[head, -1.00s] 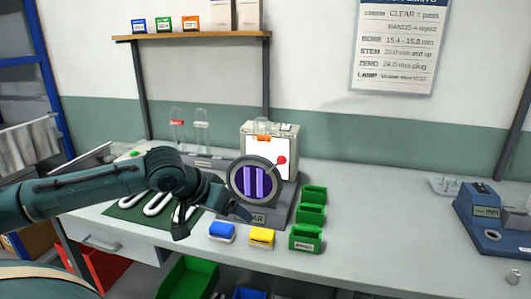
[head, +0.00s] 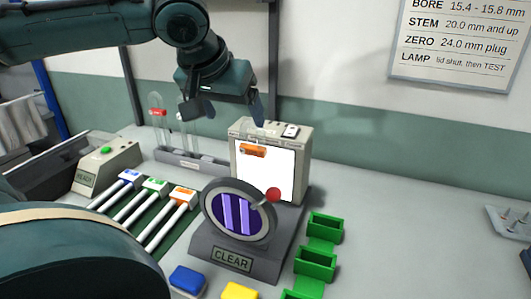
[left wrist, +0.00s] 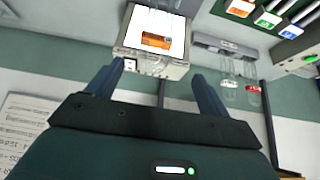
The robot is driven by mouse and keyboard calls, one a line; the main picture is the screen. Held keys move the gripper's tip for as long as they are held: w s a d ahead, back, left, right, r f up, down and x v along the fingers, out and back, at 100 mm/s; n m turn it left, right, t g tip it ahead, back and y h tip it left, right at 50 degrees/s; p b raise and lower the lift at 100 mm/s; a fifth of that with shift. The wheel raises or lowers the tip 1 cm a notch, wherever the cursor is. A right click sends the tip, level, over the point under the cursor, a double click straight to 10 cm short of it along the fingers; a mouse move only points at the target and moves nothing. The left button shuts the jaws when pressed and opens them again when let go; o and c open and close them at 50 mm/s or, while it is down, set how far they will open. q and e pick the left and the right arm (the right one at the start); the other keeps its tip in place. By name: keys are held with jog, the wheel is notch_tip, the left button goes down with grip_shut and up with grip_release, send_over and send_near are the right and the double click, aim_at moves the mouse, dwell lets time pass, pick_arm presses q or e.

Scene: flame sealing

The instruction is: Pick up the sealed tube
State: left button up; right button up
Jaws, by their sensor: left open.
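A clear tube with an orange band (head: 252,150) is at the white lit panel of a beige box (head: 297,150). Its clear upper part shows faintly at the box's top; I cannot tell whether its end is sealed. My left gripper (head: 226,106) is open and empty, above and slightly left of the box, fingers pointing down. In the left wrist view the gripper (left wrist: 160,72) has its two fingers apart, with the box (left wrist: 150,65) and orange band (left wrist: 156,40) beyond them. My right gripper is not in view.
A grey rack (head: 190,160) left of the box holds clear tubes, one with a red band (head: 158,112). A round purple-striped viewer (head: 238,212) with a red knob (head: 273,194) stands in front. Green bins (head: 316,263) are at its right. The bench farther right is mostly clear.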

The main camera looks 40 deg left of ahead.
aim_at(252, 147)
pick_arm(q)
jog(key=x, duration=0.8)
jog(key=shift+r+b, duration=0.1)
jog(key=shift+b, duration=0.2)
jog(key=f, duration=0.1)
jog(key=w+f, duration=0.2)
jog(key=shift+d+f, duration=0.2)
jog(key=shift+f, duration=0.15)
jog(key=shift+w+a+f, duration=0.15)
jog(key=shift+w+f, duration=0.15)
jog(key=shift+f, duration=0.2)
jog(key=c, duration=1.1)
